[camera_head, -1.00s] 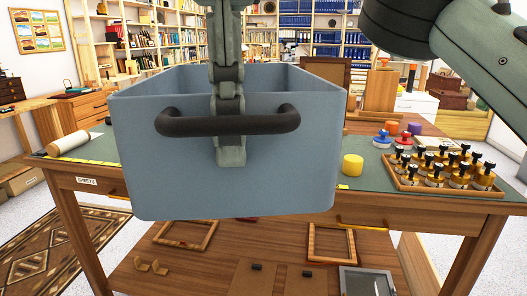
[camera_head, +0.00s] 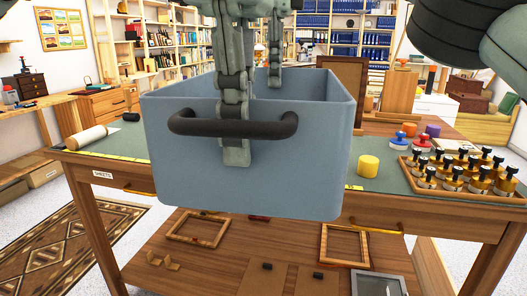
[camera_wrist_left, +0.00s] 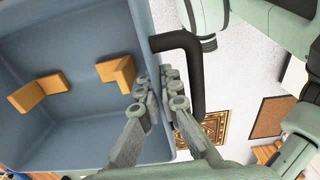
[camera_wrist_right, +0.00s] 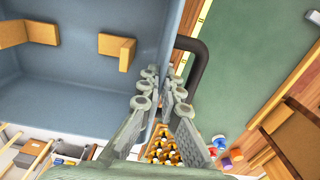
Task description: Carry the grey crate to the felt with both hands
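The grey crate (camera_head: 300,165) is held up in front of the table, its near end covering part of the green felt (camera_head: 385,182) on the tabletop. Its open top shows two tan L-shaped pieces inside in the left wrist view (camera_wrist_left: 118,72). My left gripper (camera_head: 235,150) is shut on the near end wall, one finger inside and one between wall and dark handle (camera_head: 265,128). My right gripper (camera_wrist_right: 158,100) is shut on the far end wall beside the other handle (camera_wrist_right: 196,62); green felt lies below that end. The crate's underside is hidden.
On the felt, a yellow cylinder (camera_head: 369,166) and a tray of brass-and-black stamps (camera_head: 460,170) stand right of the crate; a pale roll (camera_head: 86,137) lies left. Wooden frames (camera_head: 345,245) lie on the lower shelf. An upright brown panel (camera_head: 343,75) stands behind the crate.

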